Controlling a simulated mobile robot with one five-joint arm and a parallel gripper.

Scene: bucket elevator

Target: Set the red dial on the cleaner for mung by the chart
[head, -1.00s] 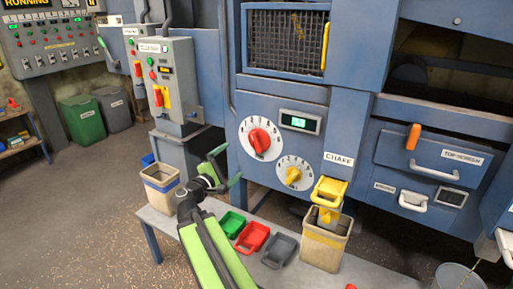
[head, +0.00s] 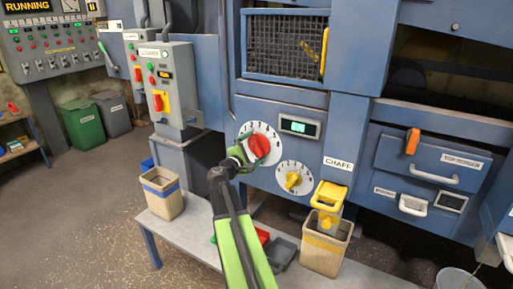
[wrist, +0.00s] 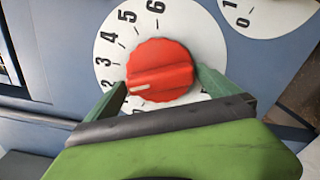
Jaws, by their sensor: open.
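The red dial (head: 259,146) sits on a white numbered plate on the blue cleaner (head: 350,130). In the wrist view the red dial (wrist: 160,70) fills the middle, with numbers 2 to 6 readable around it and a pale mark at its lower left, near the low numbers. My gripper (head: 243,156) is at the dial's left in the head view. In the wrist view my gripper (wrist: 162,84) has its green fingers apart, one on each side of the dial's lower part. Whether they touch it I cannot tell. The chart is not identifiable in these frames.
A yellow dial (head: 292,179) on its own white plate is just below right. A small green-lit display (head: 299,127) is above right. A yellow chaff spout (head: 330,195) and a tan bin (head: 326,246) stand to the right. A low grey bench (head: 192,226) holds trays and another bin (head: 161,191).

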